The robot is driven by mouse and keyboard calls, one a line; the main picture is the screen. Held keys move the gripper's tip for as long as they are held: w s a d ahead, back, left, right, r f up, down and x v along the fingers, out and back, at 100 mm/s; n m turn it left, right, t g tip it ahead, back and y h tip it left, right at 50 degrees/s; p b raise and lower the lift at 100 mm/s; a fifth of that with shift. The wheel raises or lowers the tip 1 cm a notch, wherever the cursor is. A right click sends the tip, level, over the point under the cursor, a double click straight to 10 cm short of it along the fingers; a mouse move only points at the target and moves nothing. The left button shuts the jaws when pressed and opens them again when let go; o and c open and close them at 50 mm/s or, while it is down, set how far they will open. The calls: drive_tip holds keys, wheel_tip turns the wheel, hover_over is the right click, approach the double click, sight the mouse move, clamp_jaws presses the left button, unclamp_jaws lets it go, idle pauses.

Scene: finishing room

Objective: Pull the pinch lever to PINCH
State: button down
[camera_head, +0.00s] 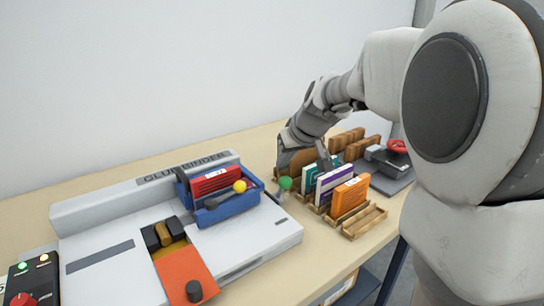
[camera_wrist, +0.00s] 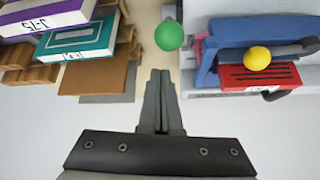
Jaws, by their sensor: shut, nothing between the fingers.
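The glue binder (camera_head: 115,205) is a long pale machine on the table. A green ball knob (camera_head: 285,183) stands at its right end; the knob is also in the wrist view (camera_wrist: 168,36), just beyond my fingertips. A yellow ball knob (camera_head: 239,186) sits on a dark lever at the blue clamp (camera_head: 228,208), which holds a red book (camera_head: 213,181). It also shows in the wrist view (camera_wrist: 257,57). No PINCH label is legible, so I cannot tell which knob is the pinch lever's. My gripper (camera_wrist: 160,73) is shut and empty, apart from both knobs.
A wooden rack (camera_head: 364,221) right of the binder holds teal, purple (camera_head: 335,178) and orange (camera_head: 350,195) books. Wooden blocks and a red-handled tool (camera_head: 397,146) lie behind. An orange plate (camera_head: 182,272) and a control box (camera_head: 33,280) are at front left.

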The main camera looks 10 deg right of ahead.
drive_tip(key=s+f+p+v, duration=0.1)
drive_tip(key=v, duration=0.8)
drive_tip(key=shift+s+d, duration=0.25)
drive_tip(key=shift+s, duration=0.15)
